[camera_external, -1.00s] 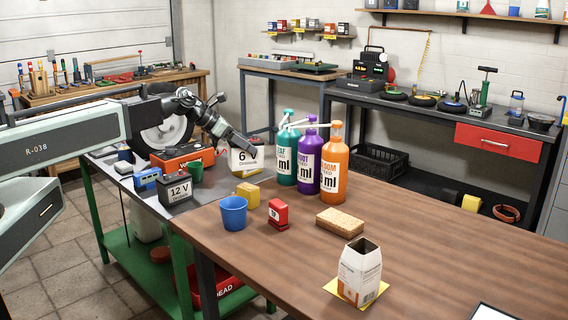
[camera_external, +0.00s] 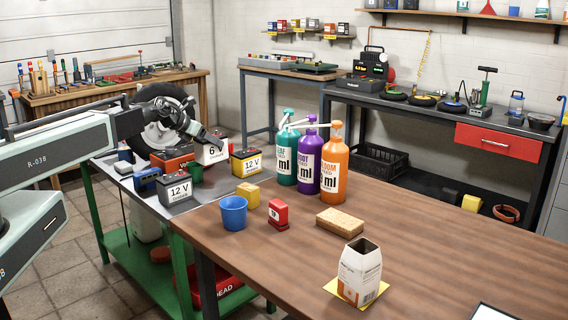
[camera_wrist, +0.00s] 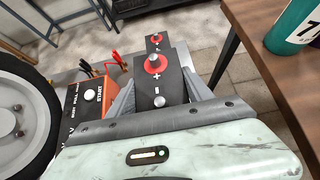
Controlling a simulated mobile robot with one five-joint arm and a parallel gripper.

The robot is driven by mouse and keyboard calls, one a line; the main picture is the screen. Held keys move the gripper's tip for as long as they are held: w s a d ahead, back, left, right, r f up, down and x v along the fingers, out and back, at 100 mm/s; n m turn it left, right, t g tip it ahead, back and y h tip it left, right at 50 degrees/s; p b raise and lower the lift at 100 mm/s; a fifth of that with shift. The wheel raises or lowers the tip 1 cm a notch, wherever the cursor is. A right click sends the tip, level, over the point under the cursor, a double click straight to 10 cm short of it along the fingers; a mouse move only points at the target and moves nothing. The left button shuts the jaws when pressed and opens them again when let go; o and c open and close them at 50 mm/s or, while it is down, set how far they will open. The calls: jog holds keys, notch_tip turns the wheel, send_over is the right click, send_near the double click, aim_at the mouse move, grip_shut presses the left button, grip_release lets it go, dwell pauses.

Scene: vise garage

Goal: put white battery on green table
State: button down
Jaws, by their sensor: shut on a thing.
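The white 6 V battery (camera_external: 213,153) is in my gripper (camera_external: 214,138), beside the orange starter box over the far part of the green-legged table (camera_external: 186,208). I cannot tell if its base touches the tabletop. In the wrist view my gripper (camera_wrist: 159,88) has a jaw on each side of the battery's dark top (camera_wrist: 153,82), with its plus and minus posts between them. The battery's sides are hidden there.
A yellow 12 V battery (camera_external: 246,164) stands close to its right; a black 12 V battery (camera_external: 176,190) stands in front. The orange starter box (camera_external: 172,158) is at left, with a wheel (camera_external: 165,125) behind. Bottles (camera_external: 308,165) stand on the wooden table (camera_external: 400,235).

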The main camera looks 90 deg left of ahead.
aim_at(199, 157)
notch_tip(199, 157, down, 10)
jog(key=b, duration=0.9)
jog(key=shift+b, duration=0.35)
jog(key=shift+r, duration=0.15)
jog(key=shift+c, duration=2.1)
grip_release()
jog(key=shift+s+d+r+p, duration=0.15)
jog(key=shift+d+r+p, duration=0.1)
jog(key=shift+p, duration=0.2)
jog(key=p+v, duration=0.6)
jog(key=v, duration=0.5)
jog(key=shift+a+p, duration=0.1)
jog(key=shift+p, duration=0.25)
jog(key=shift+s+d+r, duration=0.15)
jog(key=shift+d, duration=0.05)
